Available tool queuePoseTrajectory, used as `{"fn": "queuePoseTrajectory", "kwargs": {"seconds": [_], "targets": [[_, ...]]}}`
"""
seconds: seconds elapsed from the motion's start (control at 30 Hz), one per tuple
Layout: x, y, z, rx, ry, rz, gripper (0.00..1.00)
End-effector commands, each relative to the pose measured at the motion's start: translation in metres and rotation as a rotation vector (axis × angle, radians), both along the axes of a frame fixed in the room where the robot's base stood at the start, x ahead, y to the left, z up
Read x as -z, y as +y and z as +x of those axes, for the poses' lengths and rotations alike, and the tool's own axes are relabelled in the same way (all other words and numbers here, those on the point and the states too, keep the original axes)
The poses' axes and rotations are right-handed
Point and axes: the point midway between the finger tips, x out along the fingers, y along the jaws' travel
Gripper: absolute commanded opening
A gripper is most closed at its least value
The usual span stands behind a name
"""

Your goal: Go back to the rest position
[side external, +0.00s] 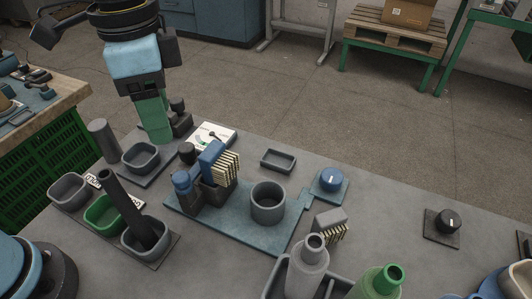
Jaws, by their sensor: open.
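My gripper (157,132) hangs at the upper left, pointing down, below a blue and black wrist. It is open; I see nothing held in it. Its tips overlap the table's back left edge in the picture, and I cannot tell how high above it they are. A blue fixture plate (240,232) in the middle bears a blue block with brass pins (218,163) and a grey round cup (268,203).
Several small bins, including a green one (104,213), stand at the left; a dark rod (128,207) leans in a grey one. A grey pinned block (329,224) and knobs (331,180) (447,221) are to the right. Bare tabletop lies between the knobs.

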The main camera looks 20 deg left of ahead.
Motion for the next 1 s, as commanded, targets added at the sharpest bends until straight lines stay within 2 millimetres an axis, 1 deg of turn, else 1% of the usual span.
{"fn": "queuePoseTrajectory", "kwargs": {"seconds": [0.17, 0.27, 0.37, 0.5, 0.6, 0.7, 0.83, 1.0], "targets": [[0.001, 0.002, 0.001, -0.010, -0.006, -0.003, 0.56], [0.009, 0.015, 0.006, -0.073, -0.045, -0.026, 0.56], [0.024, 0.041, 0.014, -0.202, -0.130, -0.071, 0.56], [0.050, 0.087, 0.025, -0.430, -0.295, -0.146, 0.56], [0.067, 0.117, 0.027, -0.576, -0.409, -0.190, 0.56], [0.079, 0.140, 0.027, -0.683, -0.499, -0.221, 0.56], [0.088, 0.156, 0.027, -0.760, -0.571, -0.243, 0.56], [0.089, 0.159, 0.027, -0.775, -0.585, -0.248, 0.56]]}}
